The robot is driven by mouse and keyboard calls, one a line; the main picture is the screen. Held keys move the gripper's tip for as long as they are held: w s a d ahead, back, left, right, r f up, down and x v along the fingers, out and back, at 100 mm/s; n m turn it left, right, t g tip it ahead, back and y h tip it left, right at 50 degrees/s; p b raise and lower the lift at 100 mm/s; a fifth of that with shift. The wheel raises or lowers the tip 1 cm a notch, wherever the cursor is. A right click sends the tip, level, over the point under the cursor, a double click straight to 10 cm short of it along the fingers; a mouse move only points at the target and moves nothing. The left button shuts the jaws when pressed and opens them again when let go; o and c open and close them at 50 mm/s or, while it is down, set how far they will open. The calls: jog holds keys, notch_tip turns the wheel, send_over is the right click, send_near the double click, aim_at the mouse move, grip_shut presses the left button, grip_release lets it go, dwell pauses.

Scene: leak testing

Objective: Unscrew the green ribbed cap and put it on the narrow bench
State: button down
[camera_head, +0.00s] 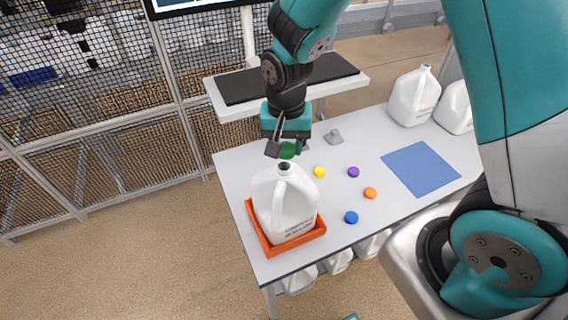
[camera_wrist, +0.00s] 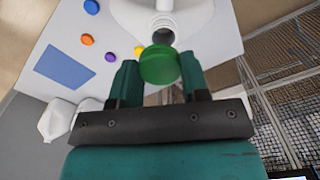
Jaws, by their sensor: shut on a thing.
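The green ribbed cap (camera_wrist: 159,65) is between the two fingers of my gripper (camera_wrist: 158,80), which is shut on it. In the head view the cap (camera_head: 288,150) shows just beyond the jug's mouth, under my gripper (camera_head: 287,146). The white jug (camera_head: 286,208) stands upright in an orange tray (camera_head: 262,236), its neck bare and open. The jug's open neck (camera_wrist: 163,30) also shows in the wrist view, apart from the cap. The narrow bench (camera_head: 350,80), white with a dark top, stands behind the table; no cap is seen on it.
Yellow (camera_head: 319,171), purple (camera_head: 353,172), orange (camera_head: 370,193) and blue (camera_head: 351,217) caps lie on the white table. A blue mat (camera_head: 420,168) and white jugs (camera_head: 413,97) are at the right. A small grey object (camera_head: 333,136) sits near the back edge. A mesh fence (camera_head: 120,100) stands left.

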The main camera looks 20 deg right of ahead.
jog(key=s+b, duration=0.1)
jog(key=s, duration=0.8)
jog(key=shift+b, duration=0.3)
dwell(0.6)
jog(key=shift+s+f+b, duration=0.1)
jog(key=shift+s+b, duration=0.25)
jog(key=shift+b, duration=0.55)
jog(key=shift+s+b, duration=0.8)
jog(key=shift+b, duration=0.95)
